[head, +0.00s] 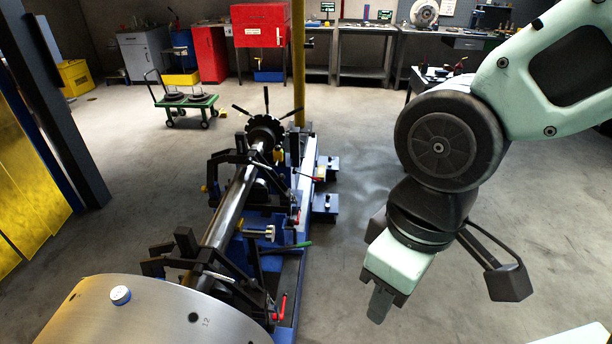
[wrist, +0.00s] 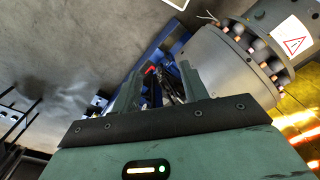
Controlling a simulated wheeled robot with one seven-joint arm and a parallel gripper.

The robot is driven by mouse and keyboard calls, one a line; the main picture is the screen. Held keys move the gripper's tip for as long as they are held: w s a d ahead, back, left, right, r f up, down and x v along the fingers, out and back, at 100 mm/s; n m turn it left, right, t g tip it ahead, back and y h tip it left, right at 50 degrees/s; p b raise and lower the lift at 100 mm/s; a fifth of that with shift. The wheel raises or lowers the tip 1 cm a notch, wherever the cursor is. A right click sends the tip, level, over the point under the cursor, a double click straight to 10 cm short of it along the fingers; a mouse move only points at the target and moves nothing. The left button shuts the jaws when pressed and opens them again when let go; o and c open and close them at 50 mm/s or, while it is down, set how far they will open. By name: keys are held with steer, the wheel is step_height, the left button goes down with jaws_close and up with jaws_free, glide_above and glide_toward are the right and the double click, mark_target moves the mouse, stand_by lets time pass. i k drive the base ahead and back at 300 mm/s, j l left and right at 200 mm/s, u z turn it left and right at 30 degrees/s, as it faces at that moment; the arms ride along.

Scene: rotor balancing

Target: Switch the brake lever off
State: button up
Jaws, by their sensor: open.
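The balancing machine (head: 285,265) has a blue bed and carries a long steel shaft (head: 232,205). Several levers show on it: a green-handled lever (head: 287,247) at its right side, a red-handled lever (head: 280,306) near the front and smaller red handles further back. I cannot tell which one is the brake lever. My gripper (head: 380,304) points down over the floor, right of the machine and apart from it. In the wrist view, its fingers (wrist: 160,88) stand apart with nothing held. A red handle (wrist: 151,70) shows beyond them, partly hidden.
A large steel disc (head: 165,315) fills the front left, with a small white-topped knob on it. A yellow post (head: 298,60) rises behind the machine. A green cart (head: 187,103) stands at the back left. The floor (head: 345,160) between machine and arm is clear.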

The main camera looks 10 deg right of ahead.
mark_target(295, 170)
steer(key=z, duration=0.65)
steer(key=i, duration=2.7)
steer(key=u, duration=1.3)
